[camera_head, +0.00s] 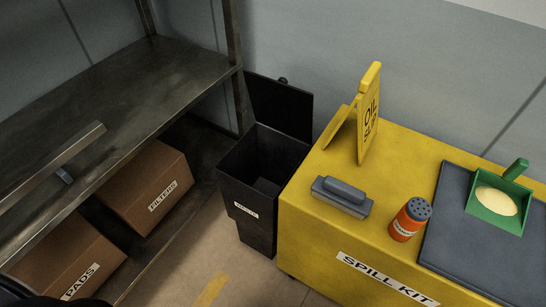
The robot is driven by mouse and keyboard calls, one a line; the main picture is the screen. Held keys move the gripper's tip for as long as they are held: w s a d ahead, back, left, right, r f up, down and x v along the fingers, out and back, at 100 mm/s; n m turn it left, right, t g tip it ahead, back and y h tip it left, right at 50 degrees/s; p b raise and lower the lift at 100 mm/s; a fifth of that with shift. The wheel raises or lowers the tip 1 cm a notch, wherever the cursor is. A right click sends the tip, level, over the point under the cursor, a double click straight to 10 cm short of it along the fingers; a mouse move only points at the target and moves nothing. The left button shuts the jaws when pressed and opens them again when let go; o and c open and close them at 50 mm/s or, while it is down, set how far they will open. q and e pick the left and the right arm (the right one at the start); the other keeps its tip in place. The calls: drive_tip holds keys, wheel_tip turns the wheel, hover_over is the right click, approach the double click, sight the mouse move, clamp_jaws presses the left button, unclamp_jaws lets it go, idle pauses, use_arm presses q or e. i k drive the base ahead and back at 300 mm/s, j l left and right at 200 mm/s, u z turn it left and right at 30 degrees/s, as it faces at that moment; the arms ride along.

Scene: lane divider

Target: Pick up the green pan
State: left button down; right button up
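The green pan (499,207) lies at the right of the view, on a dark grey mat (455,240) on top of the yellow spill kit cabinet (300,205). It is a square, low-walled pan holding a pale yellow heap (496,201). Its short green handle (516,169) points up and to the right, toward the wall. Neither of my grippers shows in this view. Nothing is touching the pan.
An orange shaker (405,222), a grey brush-like block (342,196) and a yellow folding oil sign (368,115) stand on the cabinet. An open black bin (245,205) is left of it. A metal shelf (130,85) with brown boxes (150,185) fills the left.

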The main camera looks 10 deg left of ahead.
sight(503, 202)
drive_tip(key=z, duration=1.4)
drive_tip(key=u, duration=1.85)
drive_tip(key=z, duration=1.85)
drive_tip(key=u, duration=0.2)
